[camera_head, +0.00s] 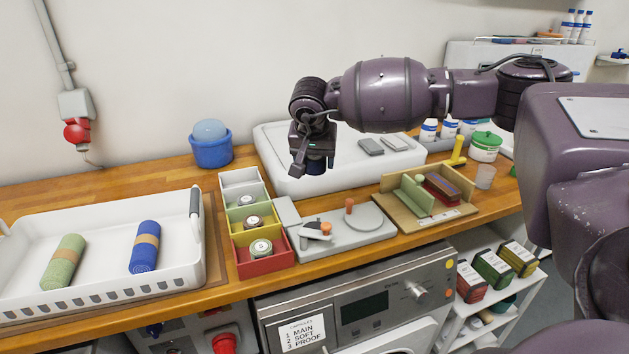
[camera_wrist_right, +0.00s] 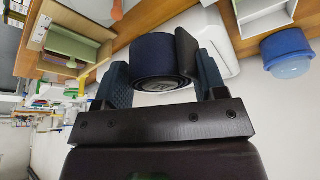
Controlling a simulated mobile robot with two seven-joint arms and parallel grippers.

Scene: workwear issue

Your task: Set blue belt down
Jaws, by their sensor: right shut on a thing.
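My right gripper (camera_head: 312,166) points down over the left part of the white slab (camera_head: 285,140) at the back of the bench. It is shut on the blue belt (camera_wrist_right: 155,58), a dark navy roll held between the two fingers in the right wrist view, where the gripper (camera_wrist_right: 162,82) shows at close range. A short flap of the belt stands out at the roll's side. In the head view the belt (camera_head: 317,167) is a small dark patch below the jaws, mostly hidden. It appears above the slab; the exact gap cannot be told. My left gripper is not in view.
A colored compartment box (camera_head: 268,265) holds small rolls in several cells. Right of it are a grey fixture (camera_head: 370,236) and a wooden tray (camera_head: 410,219). A white basket (camera_head: 100,205) with green and blue rolls stands left, a blue tub (camera_head: 211,150) behind. Two grey pads lie on the slab.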

